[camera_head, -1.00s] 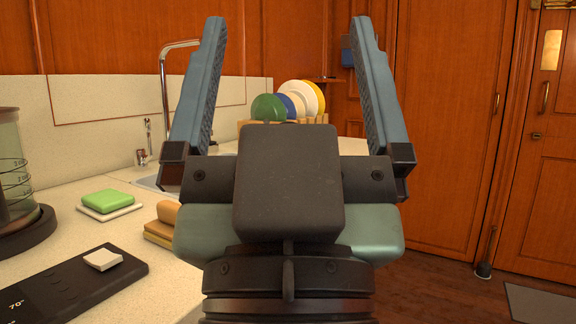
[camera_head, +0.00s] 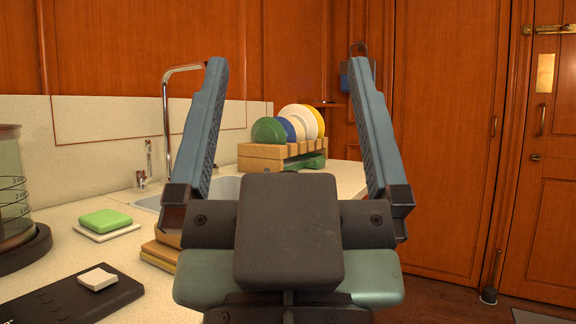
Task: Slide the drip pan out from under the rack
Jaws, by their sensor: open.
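A wooden dish rack (camera_head: 262,152) stands at the far end of the counter, with several plates (camera_head: 301,120) upright in it, green, blue, white and yellow-rimmed. A green drip pan (camera_head: 308,161) shows low under the rack, toward its right end; the rest of it is hidden by the rack. My gripper (camera_head: 286,72) is in the foreground, its two blue-grey fingers spread wide, open and empty. The rack and pan appear between the fingers, beyond them and apart from them.
The counter (camera_head: 85,252) runs along the left wall, with a sink (camera_head: 222,189) and tall faucet (camera_head: 167,120) before the rack. A green sponge (camera_head: 105,219), a dark scale-like slab (camera_head: 75,300) and a glass container (camera_head: 14,190) are at left. Floor is open at right.

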